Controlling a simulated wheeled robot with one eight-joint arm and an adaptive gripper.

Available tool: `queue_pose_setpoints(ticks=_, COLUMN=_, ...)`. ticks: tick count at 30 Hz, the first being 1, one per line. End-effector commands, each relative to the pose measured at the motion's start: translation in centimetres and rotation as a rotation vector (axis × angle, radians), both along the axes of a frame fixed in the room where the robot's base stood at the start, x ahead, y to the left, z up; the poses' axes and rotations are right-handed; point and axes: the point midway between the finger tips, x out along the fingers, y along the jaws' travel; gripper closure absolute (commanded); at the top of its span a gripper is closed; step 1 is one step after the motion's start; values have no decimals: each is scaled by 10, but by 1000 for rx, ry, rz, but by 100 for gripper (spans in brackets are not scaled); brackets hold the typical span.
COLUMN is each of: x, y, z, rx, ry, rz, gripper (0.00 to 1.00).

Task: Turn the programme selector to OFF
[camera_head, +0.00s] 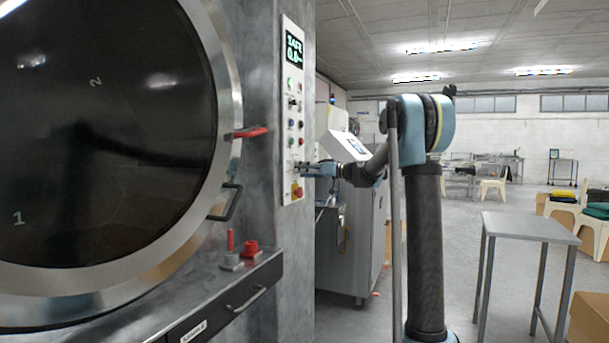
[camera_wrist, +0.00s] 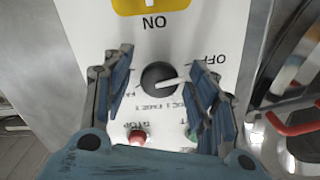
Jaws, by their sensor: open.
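The programme selector (camera_wrist: 160,78) is a round black knob on the white control panel, seen upside down in the wrist view. Its white mark points to the right, just below the OFF lettering (camera_wrist: 206,58). My gripper (camera_wrist: 161,58) is open, with one blue-grey finger left and one right of the knob and a visible gap on each side. I cannot tell how deep the fingertips reach. In the head view my gripper (camera_head: 304,169) is at the lower part of the control panel (camera_head: 291,75); the selector cannot be made out there.
A red STOP button (camera_wrist: 138,137) and a green button (camera_wrist: 192,134) sit near the fingers. The washer's round door (camera_head: 230,100) with a red handle (camera_head: 250,132) stands left.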

Motion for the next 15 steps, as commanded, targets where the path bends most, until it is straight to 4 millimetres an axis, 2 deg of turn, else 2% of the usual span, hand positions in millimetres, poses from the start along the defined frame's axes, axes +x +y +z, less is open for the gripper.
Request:
queue_pose_setpoints(ticks=4, x=-1, y=-4, z=0, rx=0, ry=0, rz=0, gripper=47)
queue_pose_setpoints(ticks=7, x=-4, y=-14, z=0, rx=0, ry=0, rz=-2, gripper=47)
queue_pose_setpoints(ticks=15, x=-21, y=-62, z=-1, rx=0, ry=1, rz=-4, gripper=47)
